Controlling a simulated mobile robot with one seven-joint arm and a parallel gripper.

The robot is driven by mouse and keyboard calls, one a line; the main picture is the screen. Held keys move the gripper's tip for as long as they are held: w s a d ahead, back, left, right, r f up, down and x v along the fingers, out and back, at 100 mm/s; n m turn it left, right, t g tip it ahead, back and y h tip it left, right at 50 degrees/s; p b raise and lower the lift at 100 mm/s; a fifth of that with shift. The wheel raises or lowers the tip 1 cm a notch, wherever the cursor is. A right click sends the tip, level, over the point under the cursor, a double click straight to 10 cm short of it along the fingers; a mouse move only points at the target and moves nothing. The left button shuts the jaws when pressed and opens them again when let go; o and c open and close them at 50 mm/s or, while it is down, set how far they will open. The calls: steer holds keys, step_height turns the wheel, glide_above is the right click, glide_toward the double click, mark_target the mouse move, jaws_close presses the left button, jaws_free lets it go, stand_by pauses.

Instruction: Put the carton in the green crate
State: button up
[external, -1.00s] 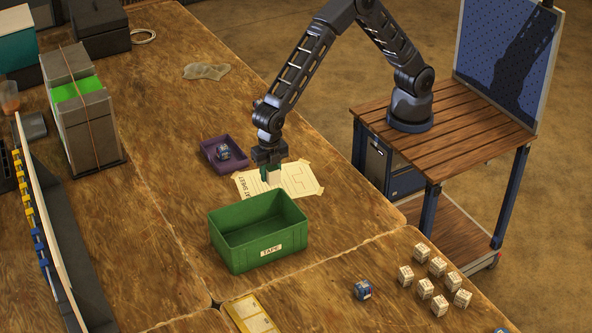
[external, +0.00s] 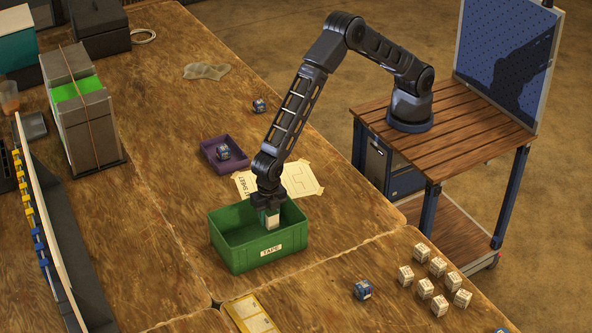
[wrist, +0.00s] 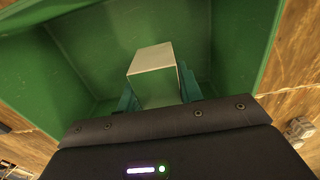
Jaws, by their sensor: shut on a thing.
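A white carton (external: 271,221) is held between the fingers of my gripper (external: 268,212). The carton also shows in the wrist view (wrist: 153,65), with a teal finger on each side of it. The green crate (external: 275,259), labelled TAPE, stands on the bench. My gripper is shut on the carton over the crate's opening, near its back right side, with the carton's lower part at about rim level or below. The wrist view shows the crate's inner walls around the carton. I cannot tell whether the carton touches the crate floor.

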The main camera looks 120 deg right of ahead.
steer(key=shift+f, duration=3.65)
steer(key=shift+f, duration=0.15)
steer(key=o, duration=1)
step_height(320, 180, up, 12)
steer(key=shift+r, duration=0.25)
